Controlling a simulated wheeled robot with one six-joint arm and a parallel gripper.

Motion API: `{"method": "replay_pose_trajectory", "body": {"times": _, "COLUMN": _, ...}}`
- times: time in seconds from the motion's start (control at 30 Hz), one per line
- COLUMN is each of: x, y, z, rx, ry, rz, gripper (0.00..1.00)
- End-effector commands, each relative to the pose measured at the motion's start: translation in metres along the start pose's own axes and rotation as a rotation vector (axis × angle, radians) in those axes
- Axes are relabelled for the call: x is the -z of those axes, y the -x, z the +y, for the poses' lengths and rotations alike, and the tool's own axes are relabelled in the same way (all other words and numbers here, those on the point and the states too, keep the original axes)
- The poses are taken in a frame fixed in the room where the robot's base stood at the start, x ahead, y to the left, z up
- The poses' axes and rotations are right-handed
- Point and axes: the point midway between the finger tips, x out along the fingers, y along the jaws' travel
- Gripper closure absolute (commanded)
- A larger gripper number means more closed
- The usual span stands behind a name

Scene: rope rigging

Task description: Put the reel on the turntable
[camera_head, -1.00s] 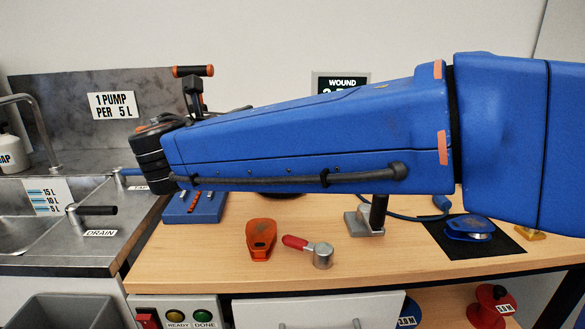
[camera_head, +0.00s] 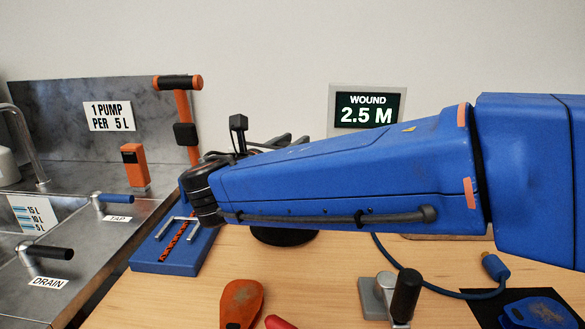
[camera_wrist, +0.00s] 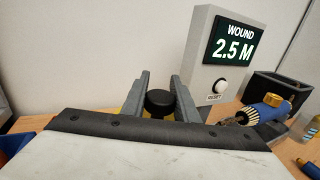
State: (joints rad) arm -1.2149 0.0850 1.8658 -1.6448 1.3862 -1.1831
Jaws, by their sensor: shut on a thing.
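In the wrist view my gripper (camera_wrist: 160,92) has its two grey fingers on either side of a black round knob. The knob appears to be the top of the reel (camera_wrist: 160,101), with a little yellow showing below; my wrist hides the rest. In the head view the gripper is mostly behind my blue forearm, and the reel cannot be made out. A black round base, apparently the turntable (camera_head: 283,237), shows on the bench below my forearm. I cannot tell whether the reel touches it.
A display box (camera_head: 368,110) reading "WOUND 2.5 M" stands behind. A crank on a grey block (camera_head: 374,297), an orange tool (camera_head: 241,303) and a blue cable (camera_head: 405,275) lie in front. The blue tray (camera_head: 165,262) and sink are left.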

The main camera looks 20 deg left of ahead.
Motion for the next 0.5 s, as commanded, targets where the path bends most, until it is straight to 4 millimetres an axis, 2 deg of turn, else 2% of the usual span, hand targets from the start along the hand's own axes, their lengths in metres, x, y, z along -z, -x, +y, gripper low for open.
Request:
{"method": "replay_pose_trajectory", "body": {"times": 0.23, "x": 0.017, "y": 0.0, "z": 0.0, "rx": 0.0, "ry": 0.001, "rz": 0.0, "gripper": 1.0}}
{"method": "replay_pose_trajectory", "body": {"times": 0.5, "x": 0.045, "y": 0.0, "z": 0.0, "rx": 0.0, "ry": 0.001, "rz": -0.001, "gripper": 1.0}}
